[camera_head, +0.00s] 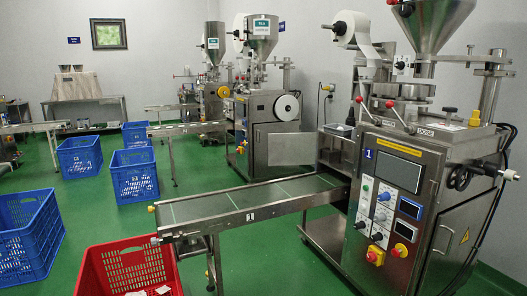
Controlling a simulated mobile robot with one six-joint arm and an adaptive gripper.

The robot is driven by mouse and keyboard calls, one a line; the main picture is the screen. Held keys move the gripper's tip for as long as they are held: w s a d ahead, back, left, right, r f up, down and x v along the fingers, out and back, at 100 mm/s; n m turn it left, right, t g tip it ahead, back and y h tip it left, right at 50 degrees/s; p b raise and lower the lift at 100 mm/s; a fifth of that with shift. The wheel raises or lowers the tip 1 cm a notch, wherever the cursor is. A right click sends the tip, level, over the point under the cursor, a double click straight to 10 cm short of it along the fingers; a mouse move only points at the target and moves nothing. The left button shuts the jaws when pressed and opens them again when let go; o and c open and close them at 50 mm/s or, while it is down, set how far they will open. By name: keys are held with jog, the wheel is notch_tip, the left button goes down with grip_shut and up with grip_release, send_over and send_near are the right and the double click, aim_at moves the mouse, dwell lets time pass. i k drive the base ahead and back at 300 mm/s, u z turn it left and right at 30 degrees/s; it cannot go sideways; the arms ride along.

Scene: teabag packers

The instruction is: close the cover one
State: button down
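The nearest packing machine (400,190), marked with a blue "1", stands at the right with its control panel facing me. Its side door (465,235), with a yellow warning sign, looks flat against the cabinet. A steel panel (337,150) stands at its left side above the conveyor; I cannot tell whether it is a cover. On the machine behind, a flat steel panel (283,147) sticks out from the cabinet like an open door. I cannot tell which part is cover one. My gripper is not in view.
A conveyor (245,197) marked "1" runs left from the nearest machine. A red crate (128,265) stands below its end, holding small packets. Blue crates (30,235) stand at the left. Green floor (270,255) is clear in front of the machine.

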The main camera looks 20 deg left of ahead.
aim_at(294, 149)
jog(key=k, duration=0.55)
jog(key=u, duration=0.7)
jog(key=i, duration=2.25)
jog(key=z, duration=0.3)
